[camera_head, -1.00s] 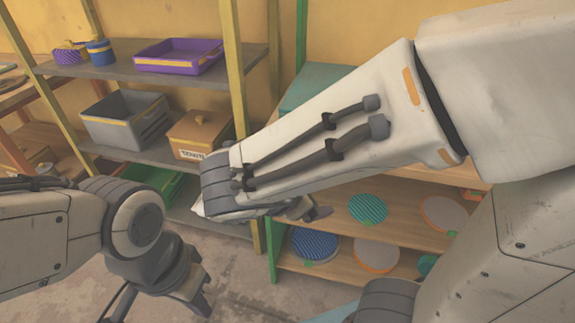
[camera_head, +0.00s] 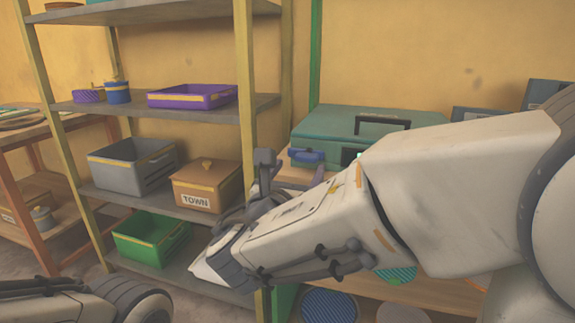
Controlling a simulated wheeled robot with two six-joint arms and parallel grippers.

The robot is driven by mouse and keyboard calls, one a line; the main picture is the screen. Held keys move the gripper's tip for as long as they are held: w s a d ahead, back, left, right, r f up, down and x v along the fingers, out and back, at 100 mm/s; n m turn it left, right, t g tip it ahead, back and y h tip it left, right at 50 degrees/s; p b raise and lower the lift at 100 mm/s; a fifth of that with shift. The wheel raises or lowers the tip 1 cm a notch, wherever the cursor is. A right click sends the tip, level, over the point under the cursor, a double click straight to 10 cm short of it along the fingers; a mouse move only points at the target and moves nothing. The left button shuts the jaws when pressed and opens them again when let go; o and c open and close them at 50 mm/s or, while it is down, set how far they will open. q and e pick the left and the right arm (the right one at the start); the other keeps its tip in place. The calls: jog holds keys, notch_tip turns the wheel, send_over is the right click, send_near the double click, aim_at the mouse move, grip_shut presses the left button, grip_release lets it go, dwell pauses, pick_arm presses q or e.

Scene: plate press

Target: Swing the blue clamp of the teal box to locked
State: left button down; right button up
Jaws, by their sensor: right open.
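The teal box (camera_head: 345,123) lies on the upper wooden shelf at centre right, with a dark handle (camera_head: 382,124) on its top. The blue clamp (camera_head: 308,156) is at the left part of the box's front side. My right gripper (camera_head: 282,172) is open, just left of and below the clamp in the picture; I cannot tell whether it touches it. My right forearm hides the front right part of the box. Of my left arm only a piece shows at the bottom left; its gripper is out of the picture.
A grey rack at left holds a purple tray (camera_head: 192,97), a grey bin (camera_head: 132,163), a tan "TOWN" box (camera_head: 206,186) and a green bin (camera_head: 150,240). Its yellow post (camera_head: 243,80) stands left of my right gripper. Round plates (camera_head: 330,305) lie below.

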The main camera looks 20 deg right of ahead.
aim_at(307, 162)
jog(key=b+x, duration=0.1)
jog(key=x, duration=0.4)
jog(key=shift+w+d, duration=0.25)
jog(key=shift+w, duration=0.05)
jog(key=c, duration=1.4)
jog(key=shift+f+m+b, duration=0.25)
jog(key=shift+m+b, duration=0.45)
jog(key=shift+b, duration=0.35)
jog(key=shift+s+d+f+m+b, duration=0.1)
jog(key=shift+m+b, duration=4.1)
jog(key=shift+b, duration=0.95)
jog(key=shift+s+d+m+b, duration=0.1)
jog(key=shift+m+b, duration=4.1)
jog(key=shift+b, duration=0.9)
jog(key=shift+o, duration=0.2)
jog(key=o, duration=1.4)
jog(key=shift+c, duration=0.2)
